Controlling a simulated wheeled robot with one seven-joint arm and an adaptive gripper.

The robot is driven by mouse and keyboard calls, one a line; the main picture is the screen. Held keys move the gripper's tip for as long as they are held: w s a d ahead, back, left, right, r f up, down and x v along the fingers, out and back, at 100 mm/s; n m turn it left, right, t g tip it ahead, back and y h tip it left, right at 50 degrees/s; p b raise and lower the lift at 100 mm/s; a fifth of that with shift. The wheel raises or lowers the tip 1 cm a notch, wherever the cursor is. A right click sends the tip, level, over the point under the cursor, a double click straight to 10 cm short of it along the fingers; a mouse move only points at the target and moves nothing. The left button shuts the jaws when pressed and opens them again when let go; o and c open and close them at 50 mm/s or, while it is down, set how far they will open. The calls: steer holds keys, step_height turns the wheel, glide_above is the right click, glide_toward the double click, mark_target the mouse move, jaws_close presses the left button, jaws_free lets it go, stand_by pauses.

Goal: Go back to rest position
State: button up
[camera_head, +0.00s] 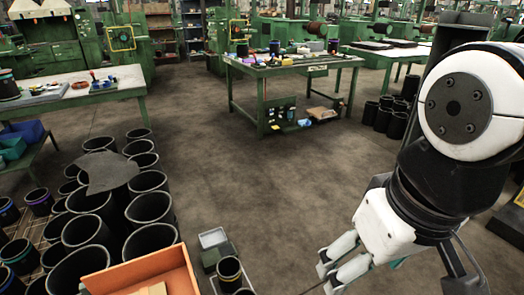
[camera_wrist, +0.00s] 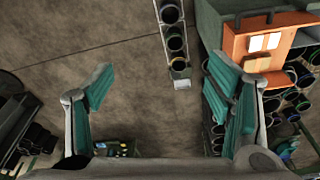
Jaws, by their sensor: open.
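My arm comes in from the right side of the head view and bends down, with my gripper (camera_head: 342,270) low at the right of centre, partly cut by the bottom edge. In the wrist view my gripper (camera_wrist: 165,85) is open, its two teal-padded fingers spread wide.
Black rubber sleeves (camera_head: 150,213) crowd the lower left around an orange box (camera_head: 175,278). A short row of sleeves (camera_head: 229,268) stands near the bottom centre. A green table (camera_head: 290,67) with small items stands at the back. The floor (camera_head: 270,170) between is clear.

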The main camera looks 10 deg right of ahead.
steer(key=shift+s, duration=0.15)
step_height(320, 180, up, 10)
steer(key=t+p, duration=0.2)
steer(key=p, duration=0.6)
steer(key=shift+d+f, duration=0.15)
